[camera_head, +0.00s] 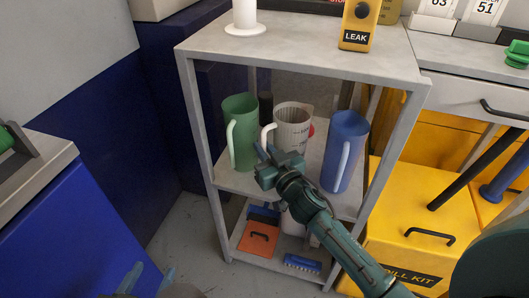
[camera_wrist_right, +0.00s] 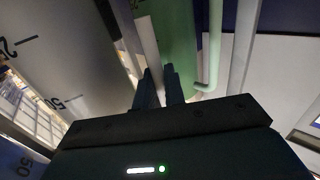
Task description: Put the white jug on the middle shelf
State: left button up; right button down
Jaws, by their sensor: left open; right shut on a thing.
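The white jug (camera_head: 292,122), with graduation marks, is upright at the middle shelf (camera_head: 313,180), between the green jug (camera_head: 241,128) and the blue jug (camera_head: 344,150). My right gripper (camera_head: 264,155) is at its handle, on the left side, and is shut on it. The gripper and wrist hide the jug's base, so I cannot tell whether it touches the shelf. In the right wrist view, the white jug (camera_wrist_right: 65,55) fills the left, its handle (camera_wrist_right: 147,42) runs to the fingers, and the green jug (camera_wrist_right: 178,40) is close behind. My left gripper (camera_head: 149,279) is open and empty at the lower left.
A dark upright object (camera_head: 265,107) stands behind the jugs. The top shelf holds a white stand (camera_head: 245,20) and a yellow LEAK detector (camera_head: 359,25). The bottom shelf has an orange dustpan (camera_head: 259,238) and blue brush (camera_head: 302,263). Yellow spill-kit box (camera_head: 410,215) is right; a blue cabinet (camera_head: 70,235) left.

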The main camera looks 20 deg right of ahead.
jog(key=shift+r, duration=0.1)
jog(key=shift+f, duration=0.3)
jog(key=c, duration=1.5)
grip_release()
jog(key=shift+r, duration=0.1)
pick_arm(q)
jog(key=shift+w+r, duration=0.1)
pick_arm(e)
jog(key=shift+r, duration=0.25)
pick_arm(q)
jog(key=shift+s+a+r+p, duration=0.15)
jog(key=shift+s+r+p, duration=0.15)
jog(key=shift+p, duration=0.35)
pick_arm(e)
jog(key=s+a+n+g, duration=0.1)
jog(key=s, duration=0.7)
jog(key=s+a+g+y, duration=0.1)
jog(key=s+g, duration=0.1)
jog(key=s, duration=0.6)
jog(key=s+a+n+g, duration=0.1)
jog(key=s, duration=0.8)
jog(key=shift+a+f+n+y, duration=0.3)
jog(key=shift+a, duration=0.1)
